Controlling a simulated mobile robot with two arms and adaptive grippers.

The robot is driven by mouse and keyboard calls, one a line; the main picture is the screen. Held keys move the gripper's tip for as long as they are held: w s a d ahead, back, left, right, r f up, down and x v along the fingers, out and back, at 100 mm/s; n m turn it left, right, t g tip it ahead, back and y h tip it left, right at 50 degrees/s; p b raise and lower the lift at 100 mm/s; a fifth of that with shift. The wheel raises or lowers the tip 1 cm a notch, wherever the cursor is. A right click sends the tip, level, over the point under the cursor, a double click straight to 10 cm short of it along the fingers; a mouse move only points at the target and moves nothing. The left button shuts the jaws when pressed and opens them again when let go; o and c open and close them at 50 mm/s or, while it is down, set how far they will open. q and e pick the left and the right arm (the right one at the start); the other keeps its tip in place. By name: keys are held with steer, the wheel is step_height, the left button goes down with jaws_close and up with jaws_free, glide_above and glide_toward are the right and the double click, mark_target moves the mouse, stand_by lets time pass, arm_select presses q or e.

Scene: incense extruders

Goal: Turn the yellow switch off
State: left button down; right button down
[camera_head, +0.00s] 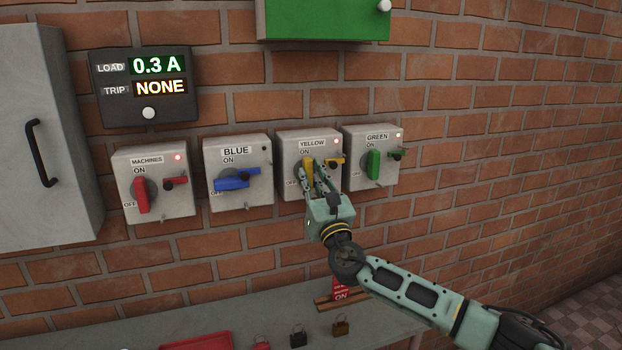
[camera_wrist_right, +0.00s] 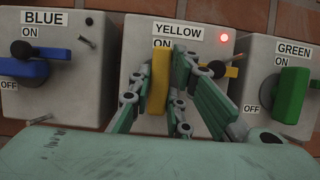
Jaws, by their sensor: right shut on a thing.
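The yellow switch box (camera_head: 292,140) is on the brick wall, third in a row, with its red lamp lit. Its yellow handle (camera_head: 308,168) stands near upright, toward the ON label; in the right wrist view the handle (camera_wrist_right: 159,80) also points up at ON. My right gripper (camera_head: 316,180) is at the box, its fingers on both sides of the yellow handle and shut on it. The fingers hide part of the dial and the OFF label. A small yellow piece (camera_head: 338,162) sits at the box's right side. My left gripper is not in view.
The machines (camera_head: 125,170), blue (camera_head: 210,160) and green (camera_head: 391,140) switch boxes flank it closely. A load display (camera_head: 143,110) reads 0.3 A, trip NONE. Below, a shelf (camera_head: 225,310) holds padlocks and a red tray (camera_head: 200,341). A grey cabinet (camera_head: 45,190) is at left.

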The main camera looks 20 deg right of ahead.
steer(key=shift+m, duration=0.4)
steer(key=shift+f+m+h+b, duration=0.15)
steer(key=shift+m+h+b, duration=0.15)
steer(key=shift+m+h, duration=0.35)
steer(key=m+h, duration=0.2)
steer(key=m, duration=0.1)
steer(key=shift+a+m+b, duration=0.1)
steer(key=shift+m+b, duration=0.25)
steer(key=m+g+h, duration=0.1)
steer(key=m, duration=0.2)
steer(key=shift+m+h, duration=0.35)
steer(key=shift+m, duration=0.05)
steer(key=m+g+h, duration=0.1)
steer(key=m, duration=0.2)
steer(key=shift+m, duration=0.3)
steer(key=m, duration=0.1)
steer(key=m+g, duration=0.1)
steer(key=m+h+p, duration=0.1)
steer(key=m, duration=0.1)
steer(key=shift+r+g, duration=0.25)
steer(key=shift+g, duration=0.05)
steer(key=shift+m+g+p, duration=1)
steer(key=shift+m+p, duration=0.2)
steer(key=shift+m, duration=1.4)
steer(key=shift+f, duration=0.1)
